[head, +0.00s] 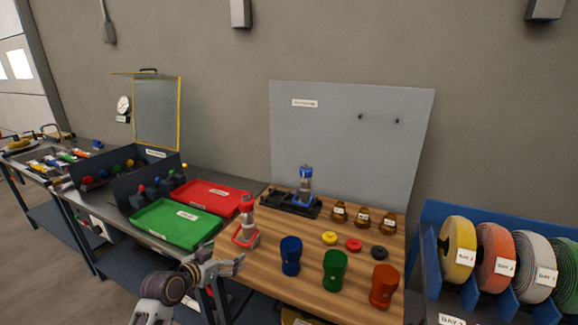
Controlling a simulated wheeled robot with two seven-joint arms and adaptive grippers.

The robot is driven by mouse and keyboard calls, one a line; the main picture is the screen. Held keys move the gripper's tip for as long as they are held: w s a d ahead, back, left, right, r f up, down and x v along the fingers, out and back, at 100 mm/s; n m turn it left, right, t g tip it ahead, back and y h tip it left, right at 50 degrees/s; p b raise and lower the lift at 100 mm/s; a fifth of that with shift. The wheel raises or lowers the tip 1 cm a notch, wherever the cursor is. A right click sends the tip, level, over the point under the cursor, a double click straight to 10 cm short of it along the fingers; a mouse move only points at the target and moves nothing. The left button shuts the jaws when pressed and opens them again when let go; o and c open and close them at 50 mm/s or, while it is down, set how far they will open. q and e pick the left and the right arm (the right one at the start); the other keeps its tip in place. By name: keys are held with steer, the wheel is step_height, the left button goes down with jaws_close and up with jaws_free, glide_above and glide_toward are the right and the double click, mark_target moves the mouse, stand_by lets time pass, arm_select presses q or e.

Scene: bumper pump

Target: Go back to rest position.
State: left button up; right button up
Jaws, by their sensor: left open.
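My left gripper (236,262) is low in the head view, left of centre, in front of the wooden bench (330,260). It is open, and I see nothing between its fingers. My left arm comes up to it from the bottom edge. My right gripper is not in view. A red and grey bumper pump (246,224) stands upright at the bench's left side, just above the gripper in the picture and apart from it. A blue and grey pump (305,190) stands upright at a black fixture (280,203) at the back.
Blue (291,256), green (334,271) and orange-red (384,287) cups stand along the front. Yellow, red and black rings (380,252) and brown labelled parts (362,219) lie behind. Green (165,222) and red (212,190) trays are left; a blue reel rack (433,213) is right.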

arm_select(q)
steer(key=s+d+f+n+g+y, duration=0.1)
steer(key=s+f+g, duration=0.25)
steer(key=s, duration=0.55)
steer(key=s+d+f+g+y, duration=0.15)
steer(key=s+f, duration=0.35)
steer(key=s, duration=0.5)
steer(key=s+f+n+g+y, duration=0.15)
steer(key=s+f+g, duration=0.25)
steer(key=s, duration=0.5)
step_height(320, 180, down, 32)
steer(key=s+a+g, duration=0.1)
steer(key=s, duration=0.1)
steer(key=s+a+f, duration=0.3)
steer(key=s+f, duration=0.7)
steer(key=s, duration=0.1)
steer(key=s+a+f+m+g, duration=0.1)
steer(key=s+a+f, duration=0.2)
steer(key=s+f, duration=0.7)
steer(key=shift+s+a+f+y, duration=0.2)
steer(key=shift+s+f+y, duration=0.1)
steer(key=shift+s, duration=0.2)
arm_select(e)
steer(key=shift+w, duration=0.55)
